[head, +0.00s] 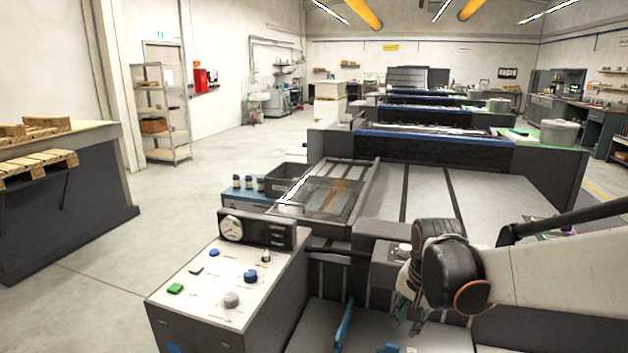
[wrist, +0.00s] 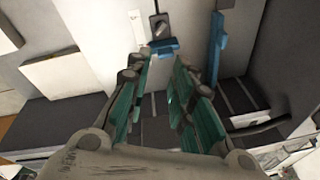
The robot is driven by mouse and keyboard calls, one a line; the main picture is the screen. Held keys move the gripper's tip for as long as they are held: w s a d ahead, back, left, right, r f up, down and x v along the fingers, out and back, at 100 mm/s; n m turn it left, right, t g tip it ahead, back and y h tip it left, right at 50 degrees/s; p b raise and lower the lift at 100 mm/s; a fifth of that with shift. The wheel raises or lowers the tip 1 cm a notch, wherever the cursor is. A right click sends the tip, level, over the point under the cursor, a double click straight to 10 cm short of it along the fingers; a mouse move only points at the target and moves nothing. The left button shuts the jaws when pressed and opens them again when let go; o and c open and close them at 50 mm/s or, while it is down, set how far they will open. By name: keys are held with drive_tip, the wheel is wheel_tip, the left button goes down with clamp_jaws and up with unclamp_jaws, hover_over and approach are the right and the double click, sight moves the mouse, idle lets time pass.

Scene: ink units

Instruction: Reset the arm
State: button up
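My arm reaches in from the right in the head view, and its dark wrist joint hangs over the near end of a large grey printing machine (head: 485,200). My gripper (head: 408,318) points downward there, partly hidden by the wrist. In the wrist view my gripper (wrist: 162,95) shows its two teal-padded fingers apart, with nothing between them. Beyond the fingertips are a small lever with a blue end (wrist: 160,46) and a blue bar (wrist: 216,45) on the machine. I cannot tell the exact distance to them.
A control panel (head: 205,295) with knobs, a gauge and a green button stands left of my gripper. A clear-lidded frame (head: 318,197) lies behind it. A dark bench with wooden pallets (head: 40,160) is at far left. The floor between is open.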

drive_tip(key=s+r+n+t, duration=0.2)
drive_tip(key=s+r+n, duration=0.1)
drive_tip(key=s, duration=0.6)
drive_tip(key=s+a+r+n+t, duration=0.1)
drive_tip(key=s+r+n, duration=0.3)
drive_tip(key=s, duration=0.6)
drive_tip(key=shift+r+n+t, duration=0.3)
drive_tip(key=shift+n+t, duration=0.3)
drive_tip(key=shift+t, duration=0.1)
